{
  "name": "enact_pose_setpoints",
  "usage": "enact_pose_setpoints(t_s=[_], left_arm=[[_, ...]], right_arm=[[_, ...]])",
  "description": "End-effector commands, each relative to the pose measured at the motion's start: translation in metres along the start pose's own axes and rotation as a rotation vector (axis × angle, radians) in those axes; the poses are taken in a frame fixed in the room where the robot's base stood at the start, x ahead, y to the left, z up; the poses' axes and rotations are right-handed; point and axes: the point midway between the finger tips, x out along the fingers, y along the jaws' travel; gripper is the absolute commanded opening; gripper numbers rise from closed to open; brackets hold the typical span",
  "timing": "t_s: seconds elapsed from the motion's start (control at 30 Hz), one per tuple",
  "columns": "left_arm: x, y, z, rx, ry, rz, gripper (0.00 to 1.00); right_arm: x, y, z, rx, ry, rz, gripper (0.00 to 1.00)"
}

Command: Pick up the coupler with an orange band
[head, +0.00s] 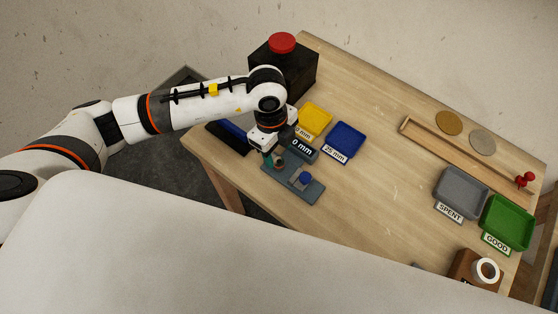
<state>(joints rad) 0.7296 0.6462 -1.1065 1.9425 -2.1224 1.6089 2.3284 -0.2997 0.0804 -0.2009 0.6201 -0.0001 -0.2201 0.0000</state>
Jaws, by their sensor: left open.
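My left gripper (272,159) points down over the left end of a blue-grey fixture (313,192) near the table's left front edge. Its jaws are open. A small brownish round part (280,163) sits at the fingertips on the fixture. It is too small to tell whether it is the coupler or bears an orange band. A small blue part (305,178) on a grey block stands on the fixture to the right of the gripper. My right gripper is out of view.
Behind the fixture are a dark display reading "0 mm" (302,148), a yellow tray (315,118) and a blue tray (346,141). A black box with a red button (282,42) stands at the back. Grey SPENT (461,187) and green GOOD (508,223) trays lie right. The table's middle is clear.

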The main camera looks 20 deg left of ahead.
Motion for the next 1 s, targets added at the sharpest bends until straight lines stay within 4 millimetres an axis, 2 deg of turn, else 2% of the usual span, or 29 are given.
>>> enact_pose_setpoints(t_s=[0.1, 0.23, 0.33, 0.53, 0.57, 0.83, 1.0], left_arm=[[0.017, -0.003, -0.001, -0.001, 0.000, -0.006, 0.53], [0.036, -0.002, -0.001, -0.001, -0.001, -0.003, 0.53], [0.043, -0.002, -0.001, 0.001, 0.000, -0.002, 0.53], [0.044, -0.002, -0.001, 0.002, -0.001, 0.000, 0.53], [0.044, -0.002, -0.001, 0.002, -0.001, 0.000, 0.51], [0.043, -0.002, -0.001, 0.001, -0.001, -0.001, 0.07], [0.043, -0.002, -0.001, 0.001, -0.001, 0.000, 0.04]], right_arm=[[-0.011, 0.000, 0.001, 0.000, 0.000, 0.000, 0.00], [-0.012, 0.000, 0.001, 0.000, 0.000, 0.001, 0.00], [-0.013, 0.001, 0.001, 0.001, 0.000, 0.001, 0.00], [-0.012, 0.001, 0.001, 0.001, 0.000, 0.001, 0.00], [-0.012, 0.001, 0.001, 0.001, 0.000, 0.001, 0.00], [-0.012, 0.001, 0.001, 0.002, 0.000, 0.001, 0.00], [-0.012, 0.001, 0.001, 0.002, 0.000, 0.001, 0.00]])
